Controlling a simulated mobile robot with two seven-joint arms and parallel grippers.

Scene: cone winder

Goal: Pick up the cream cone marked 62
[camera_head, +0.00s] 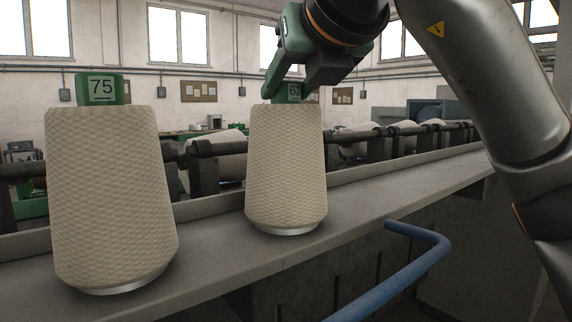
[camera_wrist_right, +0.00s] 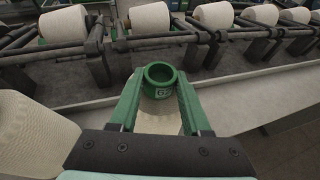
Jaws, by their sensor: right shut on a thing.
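The cream cone marked 62 (camera_head: 286,165) stands upright on the grey ledge in the head view, its green top tube with the number partly hidden by my right gripper (camera_head: 283,92). In the right wrist view the green tube (camera_wrist_right: 160,82) sits between the two green fingers of my right gripper (camera_wrist_right: 158,100), which is shut on it. The cone's cream body shows below the tube there. A second cream cone, marked 75 (camera_head: 110,195), stands upright on the ledge to the left. My left gripper is not in view.
The grey ledge (camera_head: 205,245) runs along the machine front. A blue rail (camera_head: 400,275) sticks out in front of it. Behind, dark rollers carry several cream cones (camera_wrist_right: 215,15). The ledge right of the held cone is clear.

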